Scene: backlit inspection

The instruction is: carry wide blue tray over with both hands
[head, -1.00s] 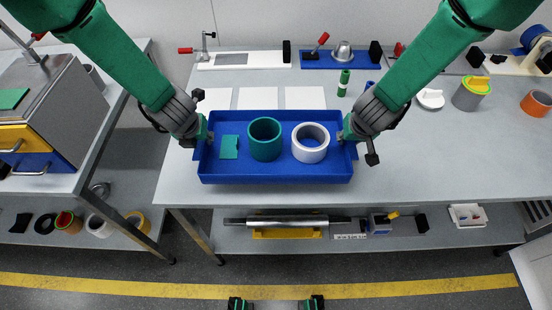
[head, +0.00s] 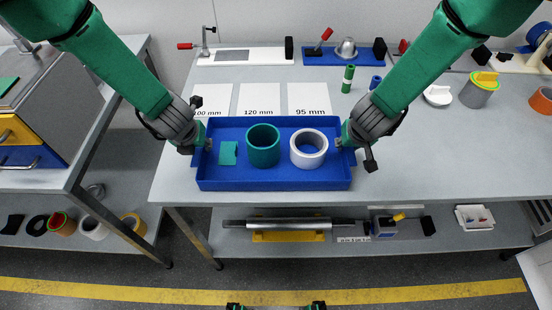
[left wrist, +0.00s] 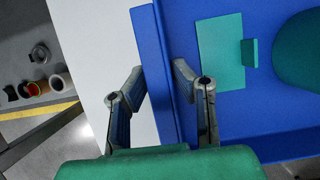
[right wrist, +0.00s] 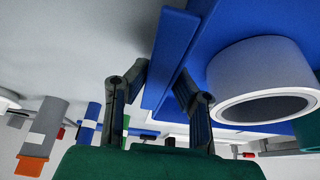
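The wide blue tray (head: 275,184) is level over the front of the grey table. In it are a flat green piece (head: 228,153), a green ring (head: 263,147) and a white ring (head: 309,149). My left gripper (head: 207,143) is shut on the tray's left side, with its fingers on both sides of the blue edge (left wrist: 165,60) in the left wrist view. My right gripper (head: 340,143) is shut on the right side, likewise around the blue edge (right wrist: 166,75) in the right wrist view. I cannot tell whether the tray clears the tabletop.
White cards (head: 258,98) marked 100 mm, 120 mm and 95 mm lie behind the tray. Behind them stand a white fixture (head: 245,56) and a blue fixture (head: 340,55). Small green (head: 348,79) and blue cylinders are at right. The table's right front (head: 440,165) is clear.

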